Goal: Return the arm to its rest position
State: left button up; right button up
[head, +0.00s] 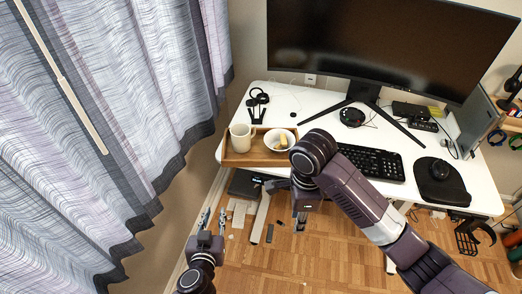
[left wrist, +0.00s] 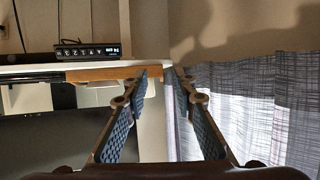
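My left gripper (head: 212,217) is at the lower left in the head view, below and apart from the desk's front left corner. Its two fingers are spread with a gap between them in the left wrist view (left wrist: 162,74), and nothing is between them. My right arm comes in from the lower right and bends over the front edge of the desk. My right gripper (head: 300,220) hangs below that bend, in front of the desk edge, small and partly hidden by the arm. I cannot tell whether its fingers are apart, and I see no held object there.
A curtain (head: 110,110) hangs left. Wooden floor (head: 335,250) shows in front.

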dwell(0.3)
